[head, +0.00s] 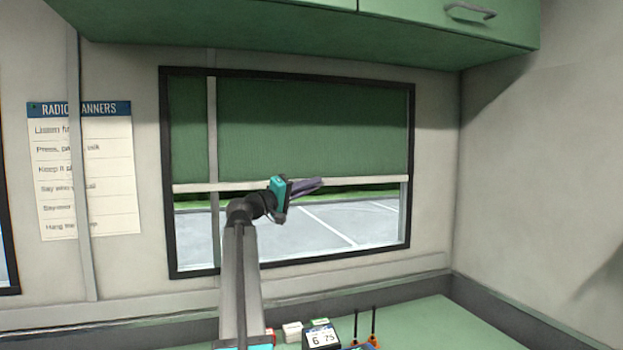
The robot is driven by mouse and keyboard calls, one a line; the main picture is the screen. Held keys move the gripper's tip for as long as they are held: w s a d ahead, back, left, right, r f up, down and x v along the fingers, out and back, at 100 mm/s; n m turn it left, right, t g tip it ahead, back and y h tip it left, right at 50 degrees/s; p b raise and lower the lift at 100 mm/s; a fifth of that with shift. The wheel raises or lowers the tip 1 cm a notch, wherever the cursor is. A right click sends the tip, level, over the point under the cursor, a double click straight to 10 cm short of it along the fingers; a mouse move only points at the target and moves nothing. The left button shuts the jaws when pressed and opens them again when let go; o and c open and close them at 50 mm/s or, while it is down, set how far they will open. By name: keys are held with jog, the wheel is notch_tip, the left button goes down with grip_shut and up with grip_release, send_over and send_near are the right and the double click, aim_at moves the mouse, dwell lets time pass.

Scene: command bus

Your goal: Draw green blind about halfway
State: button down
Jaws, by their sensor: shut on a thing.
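The green blind (305,125) hangs in the black-framed window (412,225) and covers roughly the upper half or a little more. Its pale bottom bar (360,181) runs across the window and sits slightly higher at the right end. My gripper (305,187) is at the bar near the middle of the window, its dark fingers shut on the bar. My arm comes up from below and hides part of the bar and the lower window. The exact contact between fingers and bar is too small to see.
A green cabinet (420,22) with a handle hangs above the window. A "Radio Manners" poster (110,170) is on the left wall.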

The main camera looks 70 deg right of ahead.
jog(key=shift+s+f, duration=0.1)
jog(key=shift+f, duration=0.8)
jog(key=c, duration=2.2)
grip_release()
jog(key=b+v, duration=0.1)
jog(key=v, duration=1.2)
jog(key=shift+w+a, duration=0.3)
jog(key=shift+s, duration=0.1)
